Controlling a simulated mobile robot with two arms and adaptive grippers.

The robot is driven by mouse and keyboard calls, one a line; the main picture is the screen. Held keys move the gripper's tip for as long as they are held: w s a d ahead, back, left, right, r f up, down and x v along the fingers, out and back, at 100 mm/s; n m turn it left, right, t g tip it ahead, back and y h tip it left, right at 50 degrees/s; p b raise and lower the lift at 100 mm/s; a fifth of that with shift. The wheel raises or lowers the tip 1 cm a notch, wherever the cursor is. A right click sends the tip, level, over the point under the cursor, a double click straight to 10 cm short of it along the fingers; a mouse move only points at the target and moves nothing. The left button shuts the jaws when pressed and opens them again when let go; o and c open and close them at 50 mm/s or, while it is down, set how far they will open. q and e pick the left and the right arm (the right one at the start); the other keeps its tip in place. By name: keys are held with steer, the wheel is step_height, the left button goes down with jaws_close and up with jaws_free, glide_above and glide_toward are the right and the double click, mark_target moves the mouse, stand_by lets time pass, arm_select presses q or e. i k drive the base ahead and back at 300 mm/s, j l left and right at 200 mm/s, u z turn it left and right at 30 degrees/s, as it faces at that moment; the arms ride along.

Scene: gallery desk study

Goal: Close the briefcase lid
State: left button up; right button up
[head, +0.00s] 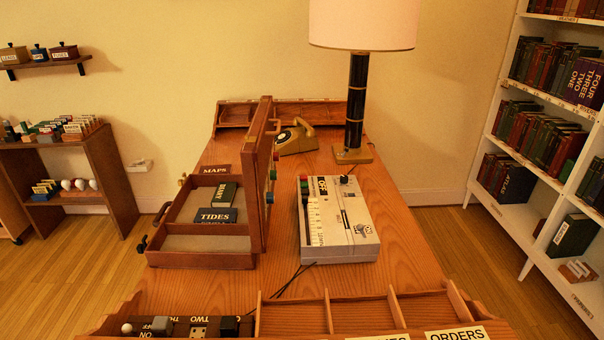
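The briefcase (200,260) is a brown wooden case lying on the desk, left of centre. Its lid (266,165) stands open, about upright along the case's right side. The tray inside has a divider. A dark green book marked DIARY (225,194) and a dark book marked TIDES (216,215) lie inside. Dark fittings, perhaps a handle or latches, show at the case's left side. Neither of my grippers is in view.
A grey device (337,222) sits just right of the lid, with coloured knobs between them. Behind are a telephone (296,138) and a lamp (357,100). A compartmented wooden tray (375,310) runs along the near edge. Shelves stand at both sides.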

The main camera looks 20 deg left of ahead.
mark_target(258, 148)
steer(key=i+l+u, duration=0.2)
steer(key=u, duration=0.2)
steer(key=i+l+u, duration=0.2)
steer(key=u, duration=0.2)
steer(key=i+l+u, duration=0.15)
steer(key=l+u, duration=0.2)
